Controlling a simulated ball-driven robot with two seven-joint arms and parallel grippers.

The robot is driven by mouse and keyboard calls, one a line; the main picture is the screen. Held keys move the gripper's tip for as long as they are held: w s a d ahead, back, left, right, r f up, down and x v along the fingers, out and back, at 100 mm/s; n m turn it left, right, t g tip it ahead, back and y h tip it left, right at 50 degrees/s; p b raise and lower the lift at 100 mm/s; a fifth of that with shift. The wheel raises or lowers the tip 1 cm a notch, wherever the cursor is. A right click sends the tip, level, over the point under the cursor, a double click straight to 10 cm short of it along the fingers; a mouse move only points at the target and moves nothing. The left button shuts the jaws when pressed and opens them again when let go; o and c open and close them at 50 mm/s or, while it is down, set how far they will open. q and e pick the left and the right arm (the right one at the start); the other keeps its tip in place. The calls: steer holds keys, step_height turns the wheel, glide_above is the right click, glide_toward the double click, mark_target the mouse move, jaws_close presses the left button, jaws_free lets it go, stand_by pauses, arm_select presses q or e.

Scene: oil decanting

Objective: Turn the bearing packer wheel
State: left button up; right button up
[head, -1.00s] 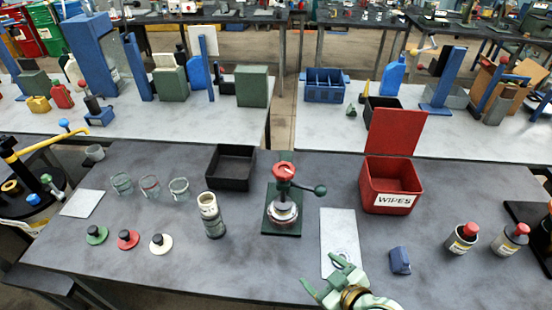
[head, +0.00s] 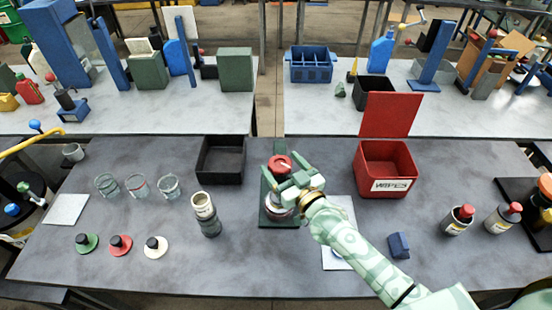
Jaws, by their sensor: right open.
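The bearing packer stands on a dark green base (head: 268,216) near the middle of the front table. Its red wheel (head: 280,164) tops the post, above a silver bowl (head: 276,207). My right gripper (head: 283,176) is open, with its pale green fingers at the packer's upper part, just below and right of the red wheel. I cannot tell whether the fingers touch it. The gripper and wrist hide the packer's side handle and part of the bowl. My left gripper is not in view.
A black tray (head: 220,178) is behind left of the packer, and an open red wipes box (head: 372,157) is behind right. A cylindrical canister (head: 207,226) stands close on the left. A white sheet (head: 336,260) lies partly under my right arm. A blue block (head: 399,246) sits right.

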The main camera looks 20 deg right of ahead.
mark_target(277, 159)
steer(key=shift+x, duration=1.7)
steer(key=shift+s, duration=0.1)
steer(key=c, duration=1)
steer(key=o, duration=1)
steer(key=v, duration=1.6)
steer(key=shift+s, duration=0.2)
